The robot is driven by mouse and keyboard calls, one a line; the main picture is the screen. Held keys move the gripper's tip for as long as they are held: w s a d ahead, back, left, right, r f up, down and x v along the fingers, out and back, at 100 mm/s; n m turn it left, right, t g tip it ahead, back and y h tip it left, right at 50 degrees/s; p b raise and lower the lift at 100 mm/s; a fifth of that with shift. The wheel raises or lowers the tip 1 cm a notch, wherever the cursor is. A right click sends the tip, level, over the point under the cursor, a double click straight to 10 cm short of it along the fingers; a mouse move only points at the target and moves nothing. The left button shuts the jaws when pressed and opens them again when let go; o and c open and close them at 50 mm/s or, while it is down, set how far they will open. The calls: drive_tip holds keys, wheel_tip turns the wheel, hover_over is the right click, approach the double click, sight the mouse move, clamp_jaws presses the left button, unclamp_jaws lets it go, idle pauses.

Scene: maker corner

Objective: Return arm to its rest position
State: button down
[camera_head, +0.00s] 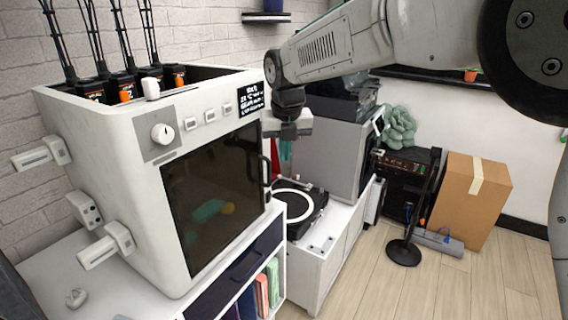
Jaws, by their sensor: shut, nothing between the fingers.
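My arm reaches in from the upper right, and its end hangs down just right of the white oven-like machine (120,170). My gripper (286,150) points downward near the right edge of the machine's dark glass door (215,200), above and behind the turntable (298,205) in the picture. It is shut and holds nothing. The fingertips are small in view, and I cannot tell how far they are from the door's handle (265,175).
The machine stands on a white cabinet (40,290) with books below. A grey box-shaped device (335,140) stands behind the turntable. A cardboard box (470,200) and a black stand (404,252) are on the wooden floor. The floor at lower right (470,290) is clear.

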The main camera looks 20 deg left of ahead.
drive_tip(key=s+d+n, duration=1.5)
drive_tip(key=s+d, duration=0.2)
drive_tip(key=d, duration=0.5)
drive_tip(key=s+d+n, duration=1.6)
drive_tip(key=s+d, duration=0.1)
drive_tip(key=d, duration=0.4)
drive_tip(key=shift+s+d+r+g+h, duration=0.25)
drive_tip(key=shift+d+g+h, duration=0.05)
drive_tip(key=shift+d+h, duration=0.1)
drive_tip(key=shift+a, duration=0.1)
